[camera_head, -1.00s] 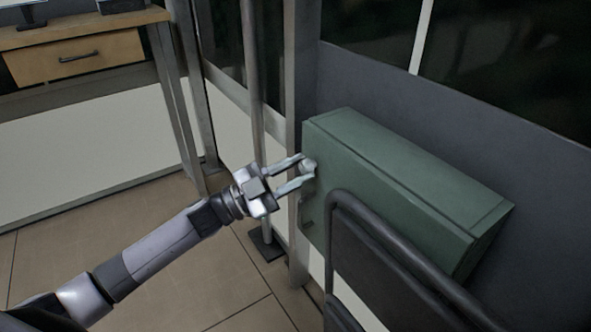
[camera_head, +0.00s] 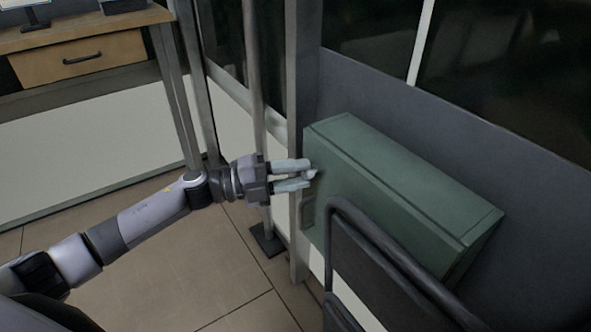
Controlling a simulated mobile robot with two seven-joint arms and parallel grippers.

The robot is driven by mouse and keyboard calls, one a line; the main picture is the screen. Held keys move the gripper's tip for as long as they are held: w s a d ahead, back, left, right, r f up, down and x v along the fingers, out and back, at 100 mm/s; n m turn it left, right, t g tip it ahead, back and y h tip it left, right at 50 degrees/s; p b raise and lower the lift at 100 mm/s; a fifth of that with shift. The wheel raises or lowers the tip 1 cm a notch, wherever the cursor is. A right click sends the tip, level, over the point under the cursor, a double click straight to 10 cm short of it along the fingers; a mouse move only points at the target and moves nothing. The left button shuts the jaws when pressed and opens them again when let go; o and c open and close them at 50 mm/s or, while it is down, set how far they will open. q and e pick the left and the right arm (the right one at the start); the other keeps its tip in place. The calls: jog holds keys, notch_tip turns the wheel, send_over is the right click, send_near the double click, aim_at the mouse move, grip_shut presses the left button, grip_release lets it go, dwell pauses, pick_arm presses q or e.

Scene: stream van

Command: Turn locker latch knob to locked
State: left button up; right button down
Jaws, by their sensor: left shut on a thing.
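The green locker (camera_head: 400,180) is mounted against the dark wall at the right. Its small pale latch knob (camera_head: 314,173) sticks out of the face toward the left. My left gripper (camera_head: 308,174) comes in from the left and is shut on the knob, with its two fingers one above the other. The fingers cover most of the knob, so its exact angle is hard to tell. My right gripper is not in view.
A dark chair back (camera_head: 375,265) stands close in front of the locker. A metal post (camera_head: 252,90) rises just behind my left gripper. A desk with a wooden drawer (camera_head: 78,58) is at the upper left. The tiled floor (camera_head: 190,270) at the lower left is clear.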

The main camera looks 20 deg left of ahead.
pick_arm(q)
jog(key=shift+r+m, duration=0.1)
jog(key=shift+m, duration=0.3)
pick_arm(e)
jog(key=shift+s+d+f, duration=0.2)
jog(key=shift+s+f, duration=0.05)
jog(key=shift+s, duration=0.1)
pick_arm(q)
jog(key=o, duration=1.1)
jog(key=shift+c, duration=0.2)
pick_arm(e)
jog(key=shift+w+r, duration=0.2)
pick_arm(q)
jog(key=shift+s+a, duration=0.1)
jog(key=shift+a, duration=0.1)
jog(key=v, duration=0.6)
jog(key=shift+s+a+p, duration=0.15)
jog(key=shift+a+p, duration=0.15)
jog(key=shift+a, duration=0.05)
